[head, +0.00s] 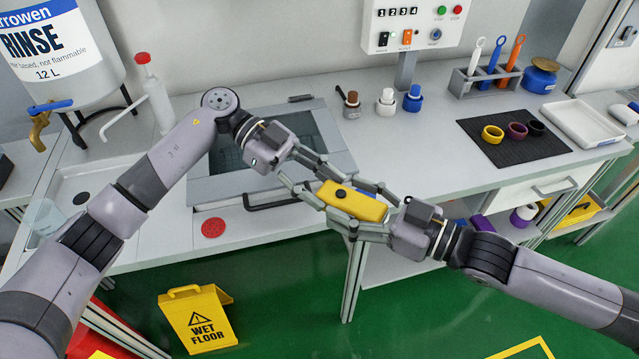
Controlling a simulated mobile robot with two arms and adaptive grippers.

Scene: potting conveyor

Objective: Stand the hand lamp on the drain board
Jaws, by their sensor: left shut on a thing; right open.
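The hand lamp (362,206) is a yellow block with a black knob on its face. It is held in the air in front of the counter's front edge. My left gripper (322,186) is shut on its left end. My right gripper (362,207) is open, with its fingers around the right part of the lamp; whether they touch it I cannot tell. The fingers hide parts of the lamp's edges. The drain board (95,180) appears to be the pale recessed panel at the counter's left, partly hidden by my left arm, with a dark disc on it.
A rinse tank (60,50) with a tap and a pump bottle (155,95) stand near the panel. A lidded basin (330,135) lies behind the grippers. Brushes, a tool rack (485,80) and a black mat (510,150) with rings are right. A wet-floor sign (198,318) stands below.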

